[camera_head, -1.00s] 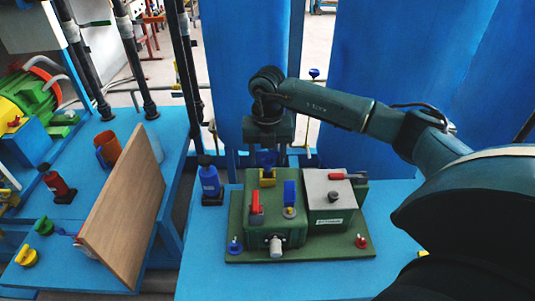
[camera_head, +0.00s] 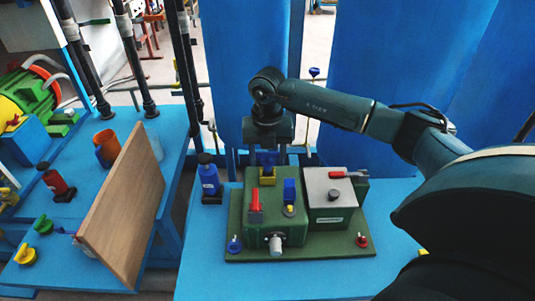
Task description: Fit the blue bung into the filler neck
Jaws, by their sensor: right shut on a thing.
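My right gripper (camera_head: 268,150) comes down from above over the rear left of the green machine (camera_head: 278,226). It is shut on the blue bung (camera_head: 267,159), which shows between and just below its fingers. A yellow fitting (camera_head: 267,180), which looks like the filler neck, stands directly below the bung on the machine's top. I cannot tell whether the bung touches it or is partly inside it. My left gripper is out of view.
A red lever (camera_head: 255,203) and an upright blue lever (camera_head: 289,190) stand close in front of the fitting. A grey box (camera_head: 328,205) sits to the right. A blue bottle (camera_head: 209,180) and a wooden board (camera_head: 122,210) are at left. The blue bench front is clear.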

